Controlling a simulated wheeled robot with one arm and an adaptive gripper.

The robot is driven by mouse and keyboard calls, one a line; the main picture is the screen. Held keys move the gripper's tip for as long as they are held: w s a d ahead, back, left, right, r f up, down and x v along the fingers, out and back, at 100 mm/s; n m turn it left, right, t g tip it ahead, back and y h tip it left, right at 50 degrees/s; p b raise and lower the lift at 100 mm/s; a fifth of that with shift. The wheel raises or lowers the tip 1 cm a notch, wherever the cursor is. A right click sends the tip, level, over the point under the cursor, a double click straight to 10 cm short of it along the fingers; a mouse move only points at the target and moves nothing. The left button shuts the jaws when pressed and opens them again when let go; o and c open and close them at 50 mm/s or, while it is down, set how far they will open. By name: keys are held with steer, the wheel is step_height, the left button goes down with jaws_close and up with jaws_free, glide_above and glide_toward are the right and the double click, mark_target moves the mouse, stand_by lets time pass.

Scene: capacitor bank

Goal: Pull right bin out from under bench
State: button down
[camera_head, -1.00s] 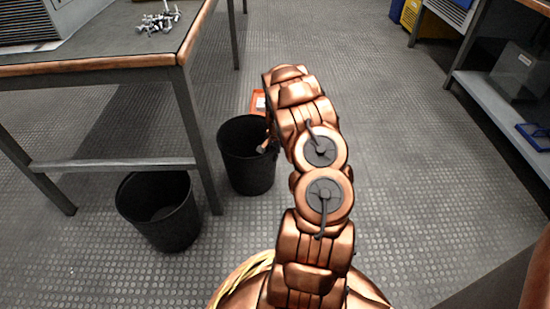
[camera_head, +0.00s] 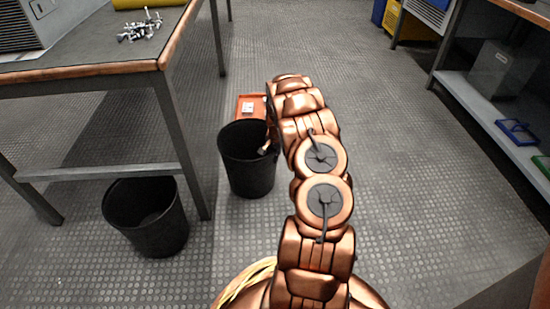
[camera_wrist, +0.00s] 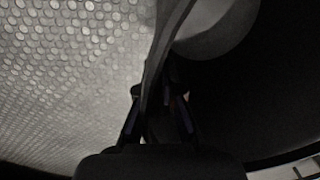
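The right bin (camera_head: 246,172) is a black round bin standing upright on the floor, to the right of the bench's near leg and apart from it. My gripper (camera_head: 267,147) is at the bin's right rim, mostly hidden behind my arm in the head view. In the wrist view the bin's rim (camera_wrist: 160,50) runs between the two dark fingers of my gripper (camera_wrist: 156,100), which appear shut on it. The bench (camera_head: 85,72) has a grey top with a copper-coloured edge. A second black bin (camera_head: 147,222) stands at the left, partly under the bench's lower rail.
An orange tray (camera_head: 245,101) with a white item lies on the floor just behind the right bin. Metal parts (camera_head: 140,25) lie on the bench. A shelf unit (camera_head: 470,95) stands at the right. The floor between is clear.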

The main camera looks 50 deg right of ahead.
steer(key=c, duration=1.2)
jaws_free()
steer(key=shift+w+a, duration=0.1)
steer(key=shift+c, duration=0.2)
steer(key=r, duration=1.1)
steer(key=shift+s, duration=0.4)
steer(key=shift+r, duration=0.45)
